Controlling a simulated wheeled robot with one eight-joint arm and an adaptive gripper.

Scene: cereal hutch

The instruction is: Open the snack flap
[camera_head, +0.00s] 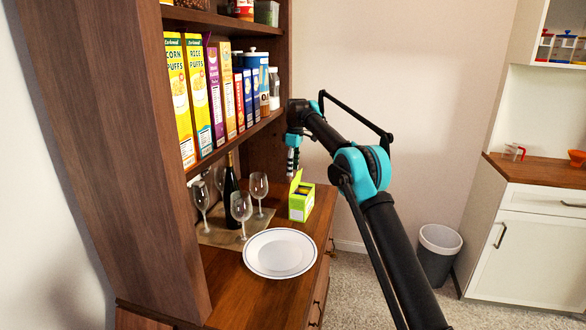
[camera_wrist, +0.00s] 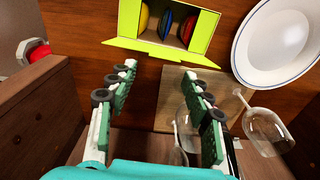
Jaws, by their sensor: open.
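The lime-green snack box (camera_head: 300,205) stands on the hutch counter behind the plate. Its flap (camera_head: 295,182) stands up at the box's left edge. In the wrist view the box (camera_wrist: 214,32) shows its open top, with several coloured round items (camera_wrist: 165,22) inside, and the flap (camera_wrist: 160,52) folds outward toward my gripper. My gripper (camera_head: 292,163) is above the flap and slightly left of it in the head view. In the wrist view my gripper (camera_wrist: 160,74) has its fingers apart with nothing between them. The fingertips look clear of the flap, though the exact gap is hard to tell.
A white plate (camera_head: 280,253) lies in front of the box. Wine glasses (camera_head: 259,187) and a dark bottle (camera_head: 231,200) stand on a mat to its left. The shelf of cereal boxes (camera_head: 198,95) overhangs the counter's left side. Open room lies to the right.

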